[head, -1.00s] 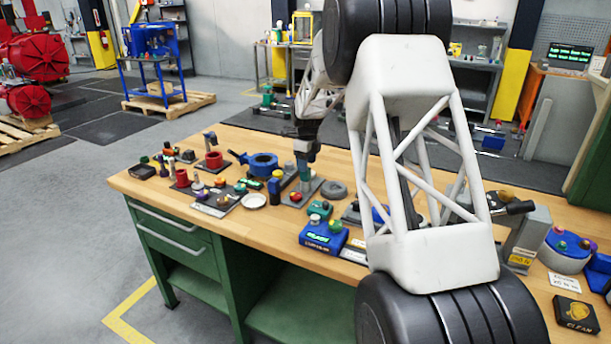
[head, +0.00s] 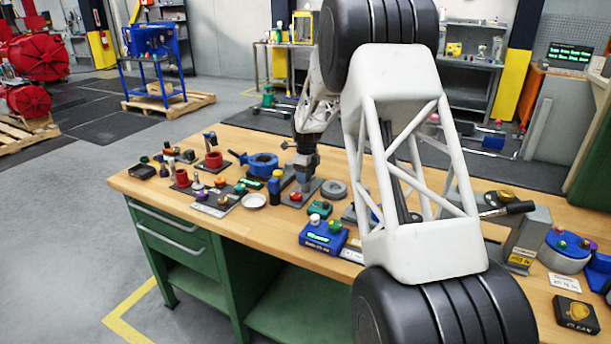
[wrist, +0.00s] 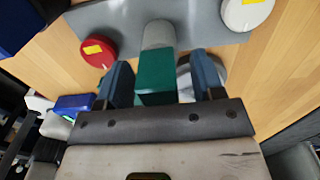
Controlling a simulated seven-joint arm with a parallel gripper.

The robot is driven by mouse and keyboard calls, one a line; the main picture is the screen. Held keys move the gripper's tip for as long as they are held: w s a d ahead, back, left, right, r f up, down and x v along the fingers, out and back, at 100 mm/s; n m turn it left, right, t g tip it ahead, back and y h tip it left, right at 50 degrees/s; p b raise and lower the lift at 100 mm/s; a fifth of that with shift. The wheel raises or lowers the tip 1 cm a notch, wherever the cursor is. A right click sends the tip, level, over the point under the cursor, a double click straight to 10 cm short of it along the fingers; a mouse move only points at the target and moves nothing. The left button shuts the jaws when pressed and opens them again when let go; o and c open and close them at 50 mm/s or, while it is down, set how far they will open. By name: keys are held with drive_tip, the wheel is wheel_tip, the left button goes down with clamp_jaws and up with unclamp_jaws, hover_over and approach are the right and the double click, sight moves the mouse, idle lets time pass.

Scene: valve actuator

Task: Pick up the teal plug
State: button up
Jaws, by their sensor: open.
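The teal plug (wrist: 155,78) shows in the wrist view as a teal block, with a grey cylinder (wrist: 158,36) beyond it on a grey plate. My gripper (wrist: 162,82) is open, with one blue-grey finger on each side of the plug. A gap shows between the plug and the right finger; the left finger is close to it, and I cannot tell if they touch. In the head view my gripper (head: 303,178) is low over the workbench, and it hides the plug there.
A red knob (wrist: 98,50) and a white knob (wrist: 246,12) sit near the plug. Several small parts lie to the left.

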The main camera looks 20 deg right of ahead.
drive_tip(key=shift+c, duration=0.3)
drive_tip(key=c, duration=1)
drive_tip(key=shift+r, duration=0.2)
drive_tip(key=shift+c, duration=0.2)
drive_tip(key=shift+r, duration=0.5)
wheel_tip(320, 180, up, 2)
drive_tip(key=shift+r, duration=0.1)
drive_tip(key=s+a+r, duration=0.1)
drive_tip(key=s+a, duration=0.1)
drive_tip(key=s, duration=1.3)
drive_tip(key=shift+s+a+r, duration=0.2)
drive_tip(key=shift+s+a, duration=0.05)
drive_tip(key=shift+s, duration=0.1)
